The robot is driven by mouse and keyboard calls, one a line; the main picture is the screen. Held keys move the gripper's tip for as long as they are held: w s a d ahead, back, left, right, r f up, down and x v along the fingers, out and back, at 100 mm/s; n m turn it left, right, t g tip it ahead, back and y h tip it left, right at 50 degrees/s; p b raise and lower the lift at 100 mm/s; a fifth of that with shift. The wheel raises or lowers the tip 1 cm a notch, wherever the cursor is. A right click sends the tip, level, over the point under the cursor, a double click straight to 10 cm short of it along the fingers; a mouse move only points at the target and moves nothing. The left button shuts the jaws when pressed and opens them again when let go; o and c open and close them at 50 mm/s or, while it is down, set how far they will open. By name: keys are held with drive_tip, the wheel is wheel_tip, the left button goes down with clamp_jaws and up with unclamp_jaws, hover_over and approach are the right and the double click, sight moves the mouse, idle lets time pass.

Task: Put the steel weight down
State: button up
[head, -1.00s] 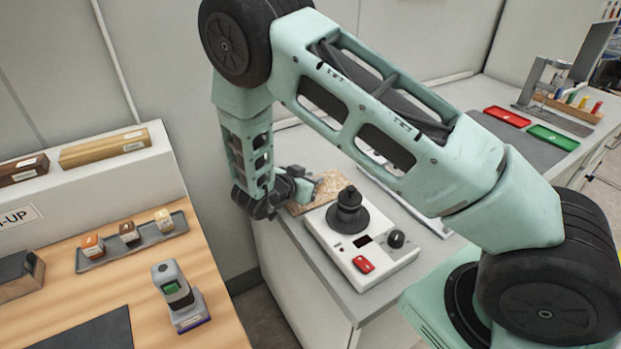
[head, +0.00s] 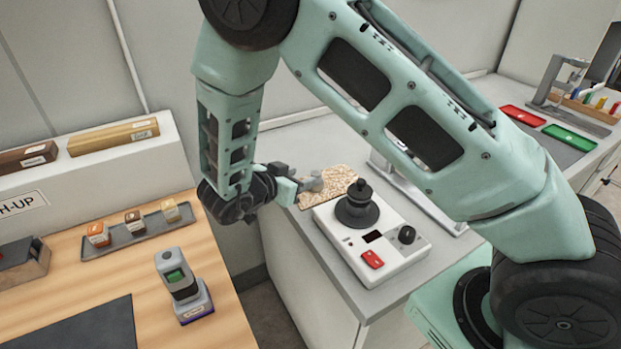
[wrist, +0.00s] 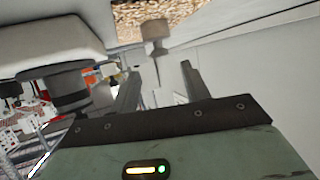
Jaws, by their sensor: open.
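The steel weight (head: 313,183) is a small grey piece at the left end of the speckled cork mat (head: 342,178), just beyond my fingertips in the head view. In the wrist view a grey-beige piece with a narrow stem, which looks like the weight (wrist: 155,30), shows against the cork's edge, past the fingertips. My gripper (head: 291,181) is open, left of the weight, and its two fingers (wrist: 160,80) stand apart with nothing gripped between them. Whether a fingertip still touches the weight is hard to tell.
A white device (head: 378,250) with a black stepped knob (head: 357,205) and red button stands right beside the mat. The grey counter (head: 300,232) ends just left of it. A wooden bench (head: 130,270) with a green-screened instrument (head: 182,285) lies further left, across a gap.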

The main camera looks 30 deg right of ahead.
drive_tip(key=shift+v, duration=1.05)
drive_tip(key=shift+a+r, duration=0.1)
drive_tip(key=shift+a, duration=0.2)
drive_tip(key=w+a+r+n+t+y, duration=0.2)
drive_tip(key=w+a+n+t+y, duration=0.15)
drive_tip(key=a+y, duration=0.35)
drive_tip(key=s+a+r+n+g+y, duration=0.1)
drive_tip(key=s+a+r+n+y, duration=0.25)
drive_tip(key=a, duration=0.25)
drive_tip(key=s+a+r+n+y, duration=0.3)
drive_tip(key=s+a+n+y, duration=0.1)
drive_tip(key=a+y, duration=0.15)
drive_tip(key=s+r+n+g, duration=0.2)
drive_tip(key=s+n+g, duration=0.45)
drive_tip(key=s, duration=0.85)
drive_tip(key=s+d+n+g+h, duration=0.1)
drive_tip(key=s+d+n+h, duration=0.2)
drive_tip(key=s+d, duration=0.5)
drive_tip(key=shift+d+f+n, duration=0.15)
drive_tip(key=shift+d+n, duration=0.15)
drive_tip(key=shift+n, duration=0.15)
